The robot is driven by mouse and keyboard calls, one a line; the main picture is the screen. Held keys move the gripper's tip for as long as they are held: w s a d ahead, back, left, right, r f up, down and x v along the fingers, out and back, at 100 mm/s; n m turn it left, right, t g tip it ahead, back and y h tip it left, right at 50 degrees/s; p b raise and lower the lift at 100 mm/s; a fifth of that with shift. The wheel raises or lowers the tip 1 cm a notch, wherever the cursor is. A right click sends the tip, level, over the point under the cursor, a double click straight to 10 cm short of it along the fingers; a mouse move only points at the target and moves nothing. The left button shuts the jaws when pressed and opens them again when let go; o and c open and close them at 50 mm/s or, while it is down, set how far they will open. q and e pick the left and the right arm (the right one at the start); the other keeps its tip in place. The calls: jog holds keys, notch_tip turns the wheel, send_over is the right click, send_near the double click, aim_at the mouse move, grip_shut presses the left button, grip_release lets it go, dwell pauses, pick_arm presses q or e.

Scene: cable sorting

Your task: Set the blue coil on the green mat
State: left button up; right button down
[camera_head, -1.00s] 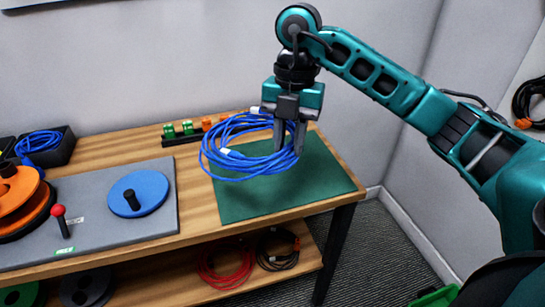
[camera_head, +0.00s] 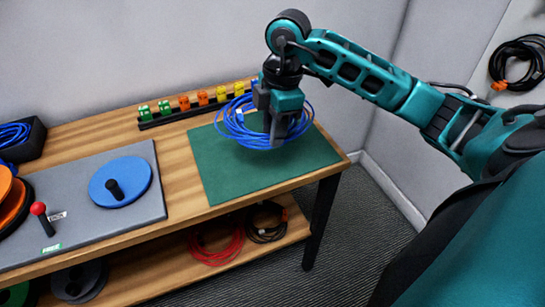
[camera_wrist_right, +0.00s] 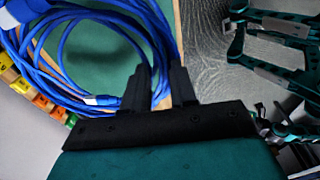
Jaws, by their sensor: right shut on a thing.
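The blue coil (camera_head: 238,130) is at the back right part of the green mat (camera_head: 222,178) in the head view. My right gripper (camera_head: 278,140) points down and is shut on the near right side of the coil. I cannot tell whether the coil's underside touches the mat. In the right wrist view the coil (camera_wrist_right: 62,60) spreads left of the fingers (camera_wrist_right: 160,85), with cable strands running between them and green mat (camera_wrist_right: 105,55) behind. My left gripper is not in view.
A rack of coloured connectors (camera_head: 185,105) stands behind the mat. A grey board (camera_head: 85,200) with a blue disc (camera_head: 120,182) and a red-knobbed lever (camera_head: 40,212) lies to the left. Another blue cable sits in a black bin (camera_head: 32,140). Red and black coils lie on the lower shelf (camera_head: 165,272).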

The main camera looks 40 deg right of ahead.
send_over(272, 174)
jog(key=f, duration=0.6)
jog(key=shift+d+b, duration=0.2)
jog(key=shift+b, duration=0.15)
notch_tip(272, 174, down, 4)
jog(key=shift+s+r+b, duration=0.1)
jog(key=shift+b, duration=0.25)
jog(key=shift+f, duration=0.35)
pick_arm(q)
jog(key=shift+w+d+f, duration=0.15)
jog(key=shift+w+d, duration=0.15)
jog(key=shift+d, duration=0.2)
pick_arm(e)
jog(key=c, duration=0.9)
grip_release()
